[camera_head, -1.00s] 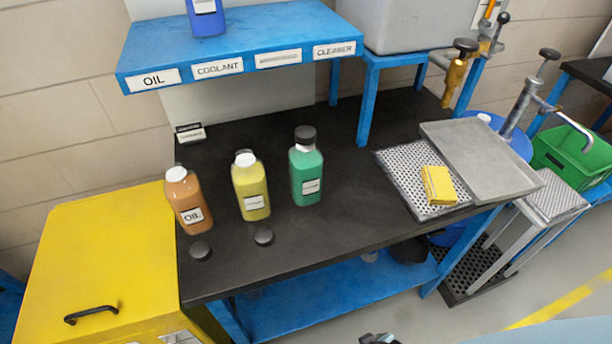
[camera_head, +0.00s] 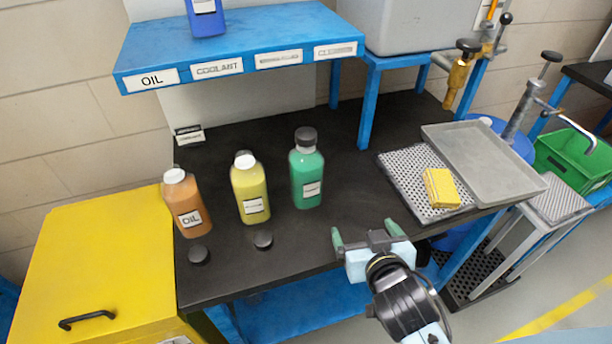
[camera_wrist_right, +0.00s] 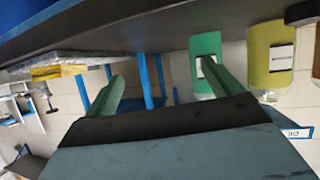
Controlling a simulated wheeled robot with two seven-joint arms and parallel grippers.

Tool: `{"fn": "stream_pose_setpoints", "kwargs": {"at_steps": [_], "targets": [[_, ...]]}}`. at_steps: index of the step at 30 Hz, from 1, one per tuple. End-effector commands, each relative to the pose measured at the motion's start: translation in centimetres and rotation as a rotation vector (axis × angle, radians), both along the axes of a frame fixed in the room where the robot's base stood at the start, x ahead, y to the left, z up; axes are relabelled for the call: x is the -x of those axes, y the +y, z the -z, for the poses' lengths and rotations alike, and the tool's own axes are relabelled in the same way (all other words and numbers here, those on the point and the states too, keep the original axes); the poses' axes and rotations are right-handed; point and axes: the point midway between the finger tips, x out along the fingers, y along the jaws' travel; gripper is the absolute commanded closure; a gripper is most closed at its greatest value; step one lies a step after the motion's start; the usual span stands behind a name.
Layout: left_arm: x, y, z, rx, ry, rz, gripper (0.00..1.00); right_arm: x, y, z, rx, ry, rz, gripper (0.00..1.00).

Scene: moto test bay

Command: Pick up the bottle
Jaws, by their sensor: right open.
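Three bottles stand upright in a row on the black bench top (camera_head: 330,240). The orange oil bottle (camera_head: 186,200) is at the left, the yellow bottle (camera_head: 250,190) is in the middle, and the green bottle (camera_head: 307,175) with a dark cap is at the right. My right gripper (camera_head: 364,229) is open and empty over the bench's front edge, to the right of and nearer than the green bottle. The right wrist view shows the green bottle (camera_wrist_right: 204,62) and yellow bottle (camera_wrist_right: 270,60) beyond the open fingers (camera_wrist_right: 165,85). My left gripper is not in view.
Two loose black caps (camera_head: 263,240) lie before the bottles. A blue shelf (camera_head: 240,30) with another blue bottle (camera_head: 206,17) overhangs the back. A perforated tray (camera_head: 405,180) with a yellow sponge (camera_head: 441,188) lies at the right. A yellow cabinet (camera_head: 90,260) stands left.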

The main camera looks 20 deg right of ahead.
Motion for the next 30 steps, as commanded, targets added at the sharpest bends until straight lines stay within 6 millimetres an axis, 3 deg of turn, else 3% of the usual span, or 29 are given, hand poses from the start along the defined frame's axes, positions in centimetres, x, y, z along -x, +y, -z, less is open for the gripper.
{"fn": "stream_pose_setpoints", "kwargs": {"at_steps": [6, 12, 17, 25, 30], "targets": [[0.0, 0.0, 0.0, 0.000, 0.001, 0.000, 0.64, -3.0, 3.3, -3.5, -0.011, -0.286, -0.088, 0.09], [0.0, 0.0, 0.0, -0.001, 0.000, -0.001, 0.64, -3.9, 5.8, -5.4, -0.024, -0.423, -0.176, 0.09], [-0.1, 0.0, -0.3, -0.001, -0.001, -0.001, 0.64, -5.5, 6.3, -5.7, -0.024, -0.443, -0.193, 0.09], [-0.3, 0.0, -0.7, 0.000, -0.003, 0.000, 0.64, -10.3, 6.4, -5.7, -0.024, -0.441, -0.192, 0.09], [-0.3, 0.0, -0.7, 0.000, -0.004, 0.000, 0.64, -11.8, 6.5, -5.6, -0.025, -0.438, -0.190, 0.09]]}}
